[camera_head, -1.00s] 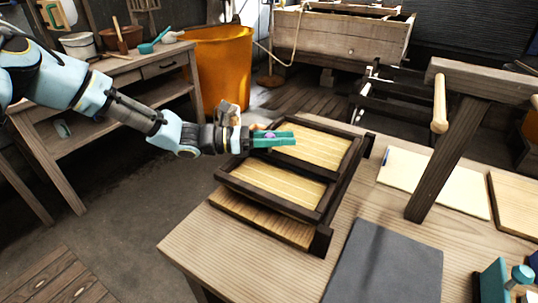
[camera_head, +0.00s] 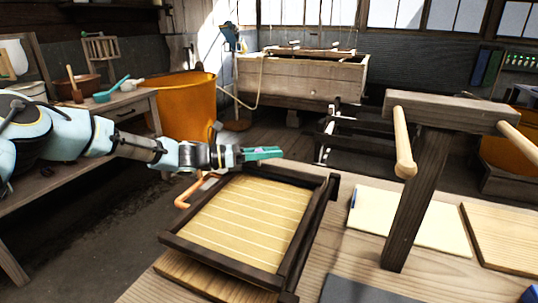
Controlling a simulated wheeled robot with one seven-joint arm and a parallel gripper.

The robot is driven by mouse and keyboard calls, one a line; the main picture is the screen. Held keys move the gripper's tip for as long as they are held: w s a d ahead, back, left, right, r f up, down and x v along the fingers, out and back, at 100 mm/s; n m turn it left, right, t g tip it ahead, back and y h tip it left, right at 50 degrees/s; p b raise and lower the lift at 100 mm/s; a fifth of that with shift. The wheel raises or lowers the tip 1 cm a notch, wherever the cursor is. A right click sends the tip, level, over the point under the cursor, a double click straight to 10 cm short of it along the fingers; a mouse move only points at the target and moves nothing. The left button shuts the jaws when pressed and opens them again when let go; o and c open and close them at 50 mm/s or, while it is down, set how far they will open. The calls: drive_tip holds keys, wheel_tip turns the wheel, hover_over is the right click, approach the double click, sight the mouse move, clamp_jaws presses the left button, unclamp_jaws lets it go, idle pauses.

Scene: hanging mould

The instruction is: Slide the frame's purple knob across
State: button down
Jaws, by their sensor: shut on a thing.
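My gripper (camera_head: 264,153), with teal fingers, is at the far left corner of the dark wooden frame (camera_head: 222,262). Its fingers are shut and hide what is between them; the purple knob itself does not show now. The frame lies on the bench, and its pale slatted panel (camera_head: 245,222) shows as one unbroken area with no bar across its middle.
An orange curved rod (camera_head: 190,193) is at the frame's left side. A wooden post with pegs (camera_head: 418,200) stands to the right, beside a pale sheet (camera_head: 438,225) and a board (camera_head: 505,235). An orange tub (camera_head: 180,105) stands behind my arm.

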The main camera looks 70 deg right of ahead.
drive_tip(key=shift+w+d+r, duration=0.1)
drive_tip(key=shift+d, duration=0.1)
drive_tip(key=c, duration=0.5)
unclamp_jaws()
drive_tip(key=b+v, duration=0.2)
drive_tip(key=v, duration=0.8)
drive_tip(key=shift+w+a, duration=0.25)
